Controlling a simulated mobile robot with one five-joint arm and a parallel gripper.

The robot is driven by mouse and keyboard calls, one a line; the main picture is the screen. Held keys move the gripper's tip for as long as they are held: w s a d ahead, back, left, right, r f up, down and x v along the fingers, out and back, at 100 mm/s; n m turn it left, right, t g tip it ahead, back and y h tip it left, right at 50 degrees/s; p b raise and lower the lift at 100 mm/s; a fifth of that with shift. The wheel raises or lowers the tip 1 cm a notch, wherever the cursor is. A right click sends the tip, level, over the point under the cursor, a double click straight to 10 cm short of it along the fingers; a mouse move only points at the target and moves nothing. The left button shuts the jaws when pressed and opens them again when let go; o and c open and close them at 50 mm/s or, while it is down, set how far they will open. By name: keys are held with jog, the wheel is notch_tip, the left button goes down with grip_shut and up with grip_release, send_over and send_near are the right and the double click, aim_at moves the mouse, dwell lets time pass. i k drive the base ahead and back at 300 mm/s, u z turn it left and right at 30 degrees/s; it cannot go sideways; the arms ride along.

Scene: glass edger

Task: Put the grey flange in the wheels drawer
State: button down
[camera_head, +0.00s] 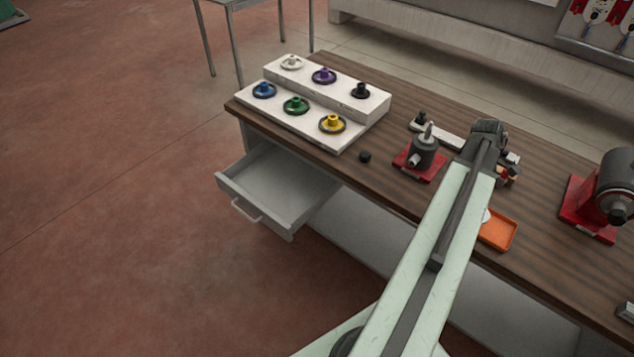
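A pale grey-white flange (291,62) sits at the back left of the white stepped rack (356,118). It is the only greyish flange I can make out there. An open, empty-looking grey drawer (280,189) sticks out below the left end of the workbench. I cannot read a label on it. My arm reaches up over the bench from the bottom of the view and ends at a dark joint right of the red-based device. My gripper's fingers cannot be made out; the arm hides that area.
The rack also holds purple (324,75), black (361,90), blue (264,90), green (296,105) and yellow (332,123) flanges. A red-based device (420,160), orange tray (499,236) and grinder (606,195) stand rightward. A small black knob (365,157) lies before the rack.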

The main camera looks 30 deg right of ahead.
aim_at(283, 185)
jog(key=u, duration=3.55)
jog(key=k, duration=0.45)
jog(key=z, duration=1.75)
jog(key=i, duration=0.5)
jog(key=z, duration=0.1)
